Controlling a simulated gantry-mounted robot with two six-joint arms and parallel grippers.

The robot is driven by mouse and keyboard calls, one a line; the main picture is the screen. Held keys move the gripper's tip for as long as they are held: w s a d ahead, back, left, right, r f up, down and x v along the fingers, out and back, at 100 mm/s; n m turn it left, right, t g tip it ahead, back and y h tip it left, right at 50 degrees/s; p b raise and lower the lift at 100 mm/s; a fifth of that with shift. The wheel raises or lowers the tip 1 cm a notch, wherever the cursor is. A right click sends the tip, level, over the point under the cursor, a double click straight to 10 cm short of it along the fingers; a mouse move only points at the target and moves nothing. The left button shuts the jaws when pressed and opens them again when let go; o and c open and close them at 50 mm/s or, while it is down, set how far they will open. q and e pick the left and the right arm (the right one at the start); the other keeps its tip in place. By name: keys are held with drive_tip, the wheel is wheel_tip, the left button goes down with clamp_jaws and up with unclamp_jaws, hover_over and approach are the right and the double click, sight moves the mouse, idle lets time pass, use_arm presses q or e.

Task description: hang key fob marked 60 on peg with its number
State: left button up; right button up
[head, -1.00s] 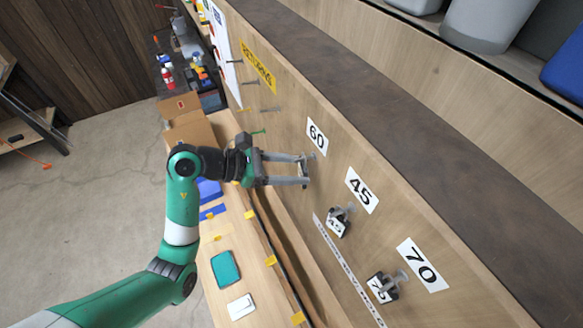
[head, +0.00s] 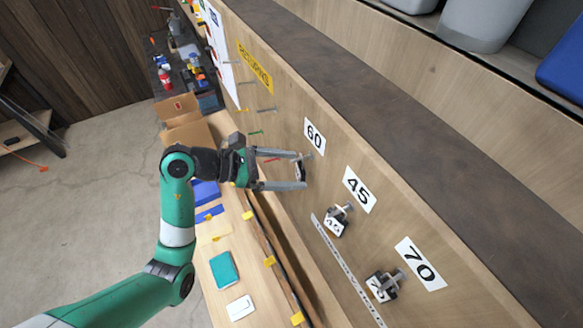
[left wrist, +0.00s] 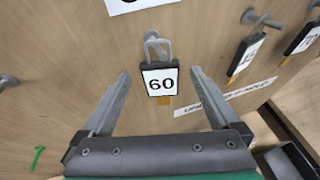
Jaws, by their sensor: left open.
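The key fob marked 60 (left wrist: 160,84) hangs upright with its loop around a grey peg (left wrist: 151,38). In the head view the fob (head: 299,170) shows as a small dark shape below the number 60 label (head: 314,136) on the wooden board. My left gripper (head: 304,170) is open, with one finger on each side of the fob. In the left wrist view its fingers (left wrist: 160,73) stand clear of the fob on both sides. The lower edge of a label (left wrist: 138,5) shows above the peg. My right gripper is not in view.
A fob (head: 337,221) hangs by the 45 label (head: 359,189), and another (head: 382,287) by the 70 label (head: 420,263). Empty pegs lie further along the board near the yellow sign (head: 255,67). A bench (head: 215,285) with small items runs below.

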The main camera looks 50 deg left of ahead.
use_arm(q)
drive_tip(key=b+v, duration=0.1)
drive_tip(key=v, duration=1)
